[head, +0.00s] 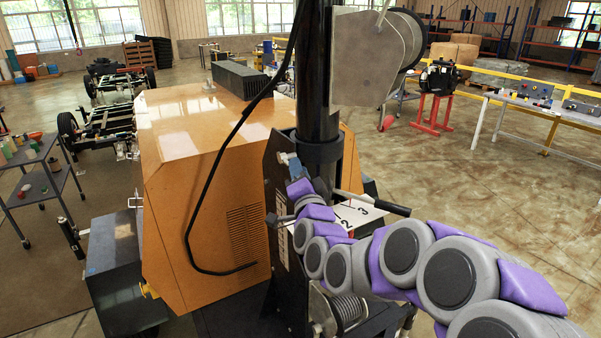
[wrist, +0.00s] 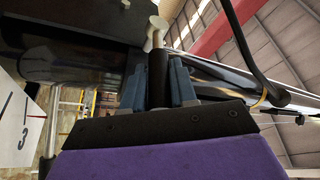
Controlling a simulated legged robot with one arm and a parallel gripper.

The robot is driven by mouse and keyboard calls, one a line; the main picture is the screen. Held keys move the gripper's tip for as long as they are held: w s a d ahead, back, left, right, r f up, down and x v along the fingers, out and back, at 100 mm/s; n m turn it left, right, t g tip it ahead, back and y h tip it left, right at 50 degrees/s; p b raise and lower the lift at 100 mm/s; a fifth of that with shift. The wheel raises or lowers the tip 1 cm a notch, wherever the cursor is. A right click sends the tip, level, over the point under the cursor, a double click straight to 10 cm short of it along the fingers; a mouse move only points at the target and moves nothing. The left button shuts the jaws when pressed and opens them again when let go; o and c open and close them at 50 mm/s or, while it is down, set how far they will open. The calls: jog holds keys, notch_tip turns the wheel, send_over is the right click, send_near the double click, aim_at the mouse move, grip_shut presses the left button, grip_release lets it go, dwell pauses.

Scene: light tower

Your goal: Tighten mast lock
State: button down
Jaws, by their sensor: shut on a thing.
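The black mast (head: 314,80) stands upright in the head view, seated in a dark collar (head: 319,150). In the wrist view, my gripper (wrist: 158,72) has its blue-grey fingers on both sides of a short black handle with a pale end (wrist: 157,32), which looks like the mast lock. The fingers are shut on it. In the head view my gripper (head: 290,162) reaches the left side of the collar, and the lock itself is mostly hidden there by the gripper and my purple-grey arm.
A white numbered plate (head: 357,214) with a red mark and a black-gripped lever (head: 384,205) are close to my arm. A winch drum (head: 347,311) is below. The orange housing (head: 200,180) stands left, with a black cable (head: 222,160) hanging across it. Open floor lies right.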

jog(key=shift+a+f, duration=0.15)
jog(key=shift+f, duration=0.05)
jog(key=f+t+b, duration=0.1)
jog(key=b, duration=0.1)
jog(key=shift+f+b, duration=0.15)
jog(key=shift+b, duration=0.15)
jog(key=shift+w+a+f+m+t+h+b, duration=0.2)
jog(key=shift+f+m+t+b, duration=0.6)
jog(key=shift+t+b, duration=0.6)
jog(key=shift+w+a+f+m+t+h+b, duration=0.1)
jog(key=shift+w+a+f+m+t+b, duration=0.1)
jog(key=shift+f+m+t+b, duration=0.85)
jog(key=shift+r+n+b, duration=0.25)
jog(key=shift+r+b, duration=0.15)
jog(key=shift+b, duration=0.2)
jog(key=c, duration=1.3)
grip_release()
jog(key=o, duration=0.3)
jog(key=shift+a, duration=0.4)
